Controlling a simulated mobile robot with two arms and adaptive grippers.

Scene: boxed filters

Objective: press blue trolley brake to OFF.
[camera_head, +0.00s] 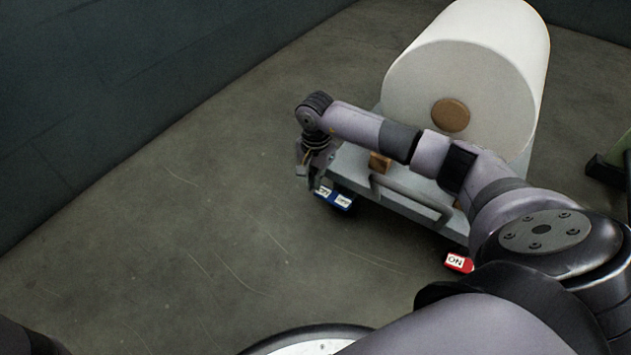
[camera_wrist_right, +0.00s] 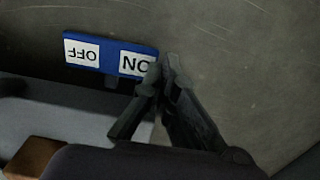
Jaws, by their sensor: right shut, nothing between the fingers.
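The blue brake pedal (camera_head: 334,199) sticks out low at the near left corner of the grey trolley (camera_head: 392,204). In the right wrist view the blue pedal (camera_wrist_right: 110,55) carries a white OFF label on its left half and a white ON label on its right half. My right gripper (camera_head: 305,182) hangs down at the trolley's left corner, just left of the pedal. In the wrist view the right gripper (camera_wrist_right: 168,62) is shut and empty, its fingertips beside the ON end; whether they touch it I cannot tell. My left gripper is not in view.
A large white roll (camera_head: 460,80) with a brown core lies on the trolley. A red pedal (camera_head: 459,262) marked ON sits at the trolley's near right corner. A grey handle (camera_head: 410,199) spans the trolley's front. A dark wall stands left; the floor on the left is clear.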

